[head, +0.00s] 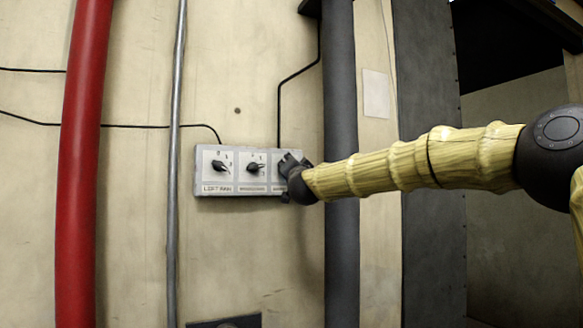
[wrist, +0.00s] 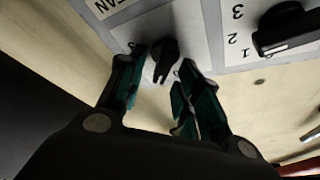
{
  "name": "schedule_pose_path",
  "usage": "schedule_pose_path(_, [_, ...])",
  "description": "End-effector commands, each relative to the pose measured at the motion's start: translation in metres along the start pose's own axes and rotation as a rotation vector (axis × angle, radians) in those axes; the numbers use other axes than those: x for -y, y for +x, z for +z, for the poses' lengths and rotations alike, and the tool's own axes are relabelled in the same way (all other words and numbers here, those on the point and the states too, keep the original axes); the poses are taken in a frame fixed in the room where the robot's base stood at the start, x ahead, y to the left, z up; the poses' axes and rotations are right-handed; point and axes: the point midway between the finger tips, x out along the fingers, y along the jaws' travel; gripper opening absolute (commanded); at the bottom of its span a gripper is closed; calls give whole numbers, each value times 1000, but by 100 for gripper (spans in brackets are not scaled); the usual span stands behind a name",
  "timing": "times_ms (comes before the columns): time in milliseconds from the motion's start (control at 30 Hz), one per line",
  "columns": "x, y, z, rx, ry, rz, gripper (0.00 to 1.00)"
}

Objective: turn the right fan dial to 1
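A grey panel (head: 234,192) on the wall carries three dials in a row. The right dial is mostly hidden in the head view behind my gripper (head: 290,172). In the wrist view the right dial is a black knob (wrist: 164,58) on a white plate, with "FAN" partly readable beside it. My gripper (wrist: 160,72) is open, with one teal-padded finger on each side of this knob and gaps showing. Its numbers are too hidden to read its setting.
The middle dial (head: 255,167) shows beside it, and also at the wrist view's upper right (wrist: 287,30). The left dial (head: 220,166) is labelled "LEFT FAN". A dark vertical pipe (head: 341,90) stands close right of the panel. A grey conduit (head: 174,150) and a red pipe (head: 82,150) are left.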

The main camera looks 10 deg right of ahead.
Motion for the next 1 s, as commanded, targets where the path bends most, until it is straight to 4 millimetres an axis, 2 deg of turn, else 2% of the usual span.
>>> schedule_pose_path(200, [0,-2,2,2,-1,0,34])
schedule_pose_path(367, [0,-14,1,2,0,0,34])
schedule_pose_path(800, [-1,-84,1,3,0,0,34])
schedule_pose_path(1000, [-1,-109,0,2,0,0,34])
